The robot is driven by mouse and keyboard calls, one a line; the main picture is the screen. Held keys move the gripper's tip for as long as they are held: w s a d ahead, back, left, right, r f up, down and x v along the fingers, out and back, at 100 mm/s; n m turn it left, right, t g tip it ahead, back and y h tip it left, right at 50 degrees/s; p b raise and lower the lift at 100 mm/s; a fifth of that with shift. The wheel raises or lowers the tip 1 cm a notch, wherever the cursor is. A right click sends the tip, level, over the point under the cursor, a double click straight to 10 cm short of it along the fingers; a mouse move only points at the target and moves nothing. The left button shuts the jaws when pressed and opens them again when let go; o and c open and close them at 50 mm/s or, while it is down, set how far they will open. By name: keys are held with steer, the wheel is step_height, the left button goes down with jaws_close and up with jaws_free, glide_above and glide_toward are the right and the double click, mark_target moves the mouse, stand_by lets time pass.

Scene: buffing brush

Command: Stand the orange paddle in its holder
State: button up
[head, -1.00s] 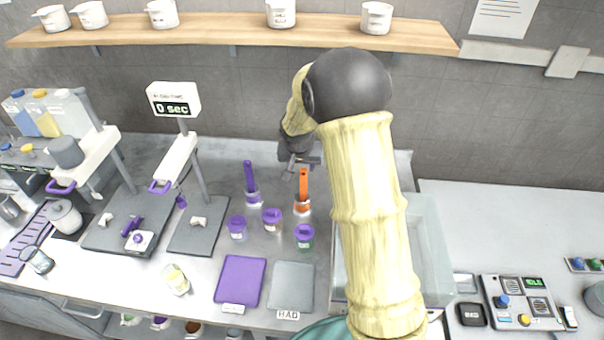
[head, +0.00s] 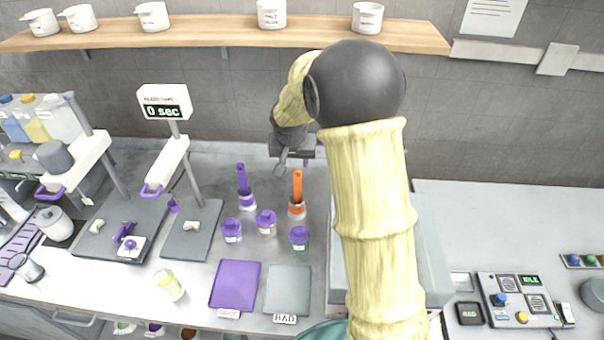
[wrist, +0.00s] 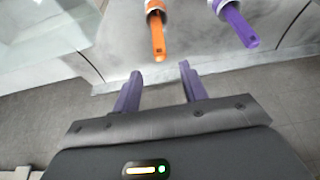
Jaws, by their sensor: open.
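The orange paddle (head: 297,187) stands upright in a small holder (head: 297,211) with an orange band, on the grey counter. It also shows in the wrist view (wrist: 157,38), with its handle pointing toward my gripper. My gripper (head: 292,168) is open and empty, behind and above the paddle in the head view. In the wrist view its two purple fingers (wrist: 158,86) are spread, with the orange handle's end beyond them and apart from them.
A purple paddle (head: 242,180) stands in a similar holder to the left. Several purple-lidded jars (head: 266,222) stand in front. A purple mat (head: 235,287) and a grey mat (head: 287,290) lie nearer. A wall shelf (head: 215,34) runs above. A clear-walled bin (head: 425,250) is at right.

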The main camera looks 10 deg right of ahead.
steer(key=s+d+n+g+y, duration=0.1)
steer(key=s+n, duration=0.2)
steer(key=s, duration=2.1)
steer(key=shift+s+d+n+g, duration=0.3)
steer(key=shift+f+b, duration=0.4)
steer(key=shift+f, duration=0.05)
